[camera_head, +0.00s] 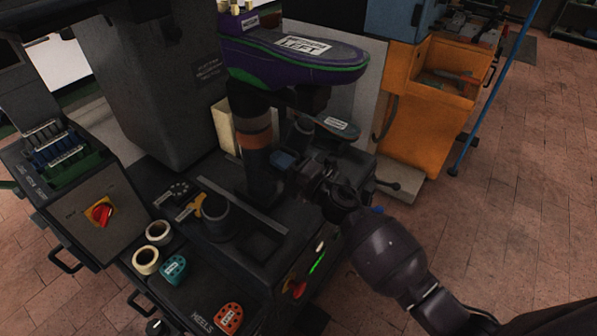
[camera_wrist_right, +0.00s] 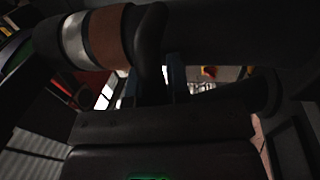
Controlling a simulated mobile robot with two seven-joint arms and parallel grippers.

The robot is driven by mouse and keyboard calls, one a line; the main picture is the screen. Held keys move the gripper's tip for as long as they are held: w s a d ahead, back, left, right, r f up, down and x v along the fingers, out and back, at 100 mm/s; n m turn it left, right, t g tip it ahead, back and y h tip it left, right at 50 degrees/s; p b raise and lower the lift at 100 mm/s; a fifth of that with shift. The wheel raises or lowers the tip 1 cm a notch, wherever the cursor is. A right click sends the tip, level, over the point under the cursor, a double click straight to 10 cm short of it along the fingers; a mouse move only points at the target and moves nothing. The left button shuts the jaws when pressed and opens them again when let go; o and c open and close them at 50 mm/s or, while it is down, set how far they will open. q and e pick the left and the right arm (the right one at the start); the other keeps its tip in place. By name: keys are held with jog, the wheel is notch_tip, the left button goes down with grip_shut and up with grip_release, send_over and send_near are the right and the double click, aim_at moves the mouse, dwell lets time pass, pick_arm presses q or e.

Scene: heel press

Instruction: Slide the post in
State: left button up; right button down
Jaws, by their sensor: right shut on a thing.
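The post (camera_head: 257,138) is a dark upright cylinder with an orange-brown band, standing below a purple and green shoe-shaped form (camera_head: 300,52) labelled LEFT. In the right wrist view the post's brown band (camera_wrist_right: 110,38) and a silver band cross the upper left. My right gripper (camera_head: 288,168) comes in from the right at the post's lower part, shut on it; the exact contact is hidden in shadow. The post's foot is dark, and I cannot tell whether it is seated. A dark round socket (camera_head: 218,215) with a yellow piece stands left of it. My left gripper is not in view.
The black machine bed (camera_head: 190,300) carries tape rolls (camera_head: 152,250), a teal piece (camera_head: 173,268) and an orange-red piece (camera_head: 228,317). A control panel with a red knob (camera_head: 101,212) is at left.

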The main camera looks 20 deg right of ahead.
aim_at(246, 147)
jog(key=x, duration=0.3)
jog(key=f+b+x, duration=0.1)
jog(key=x, duration=0.6)
jog(key=shift+w+f, duration=0.15)
jog(key=shift+f, duration=0.15)
jog(key=shift+r, duration=0.1)
jog(key=c, duration=1.5)
grip_release()
jog(key=shift+a, duration=0.1)
jog(key=shift+o, duration=1.3)
jog(key=shift+w, duration=0.15)
jog(key=shift+o, duration=0.7)
jog(key=shift+f, duration=0.2)
jog(key=shift+f+b, duration=0.1)
jog(key=shift+b, duration=0.2)
